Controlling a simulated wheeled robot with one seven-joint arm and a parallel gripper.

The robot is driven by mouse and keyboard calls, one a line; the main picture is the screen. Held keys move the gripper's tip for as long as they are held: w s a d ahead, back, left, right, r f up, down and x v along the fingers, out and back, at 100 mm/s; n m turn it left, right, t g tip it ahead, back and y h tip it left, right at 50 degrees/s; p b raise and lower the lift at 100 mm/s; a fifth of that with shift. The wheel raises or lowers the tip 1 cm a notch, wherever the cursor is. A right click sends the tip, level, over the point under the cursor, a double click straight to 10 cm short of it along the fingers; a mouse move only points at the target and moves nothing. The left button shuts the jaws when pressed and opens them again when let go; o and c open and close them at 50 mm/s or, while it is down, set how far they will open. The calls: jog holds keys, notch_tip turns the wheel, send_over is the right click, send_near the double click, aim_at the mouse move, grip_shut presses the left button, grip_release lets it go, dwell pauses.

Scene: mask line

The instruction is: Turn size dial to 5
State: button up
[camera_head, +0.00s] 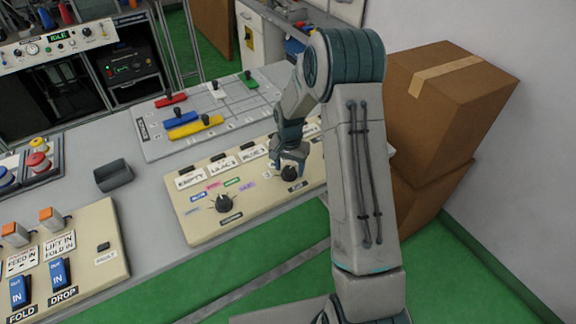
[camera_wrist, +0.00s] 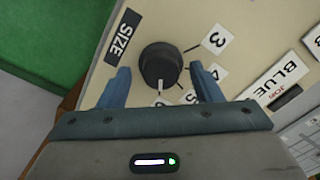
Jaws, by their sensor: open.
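The size dial is a round black knob (camera_wrist: 160,66) on a cream panel, beside a black SIZE label (camera_wrist: 123,37). White number tags stand around it: 3 (camera_wrist: 216,39) and 4 (camera_wrist: 217,71) are clear, while lower tags are partly hidden by my gripper. A small pale mark shows on the knob's lower side; I cannot tell for sure which number it points to. My gripper (camera_wrist: 160,70) is open, one blue finger on each side of the knob, with gaps visible. In the head view my gripper (camera_head: 289,160) is over the dial (camera_head: 289,174).
Another black dial (camera_head: 223,203) with coloured tags is left on the same panel (camera_head: 205,230). Behind it lies a board with coloured handles (camera_head: 195,127). Cardboard boxes (camera_head: 445,100) stand right of my arm.

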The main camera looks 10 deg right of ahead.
jog(key=shift+f, duration=0.15)
jog(key=c, duration=1)
jog(key=shift+a, duration=0.25)
jog(key=shift+d, duration=0.2)
jog(key=shift+f+n+b, duration=0.1)
jog(key=shift+n+b, duration=0.7)
jog(key=shift+n, duration=0.3)
jog(key=shift+n+b, duration=1.05)
jog(key=shift+n, duration=1.85)
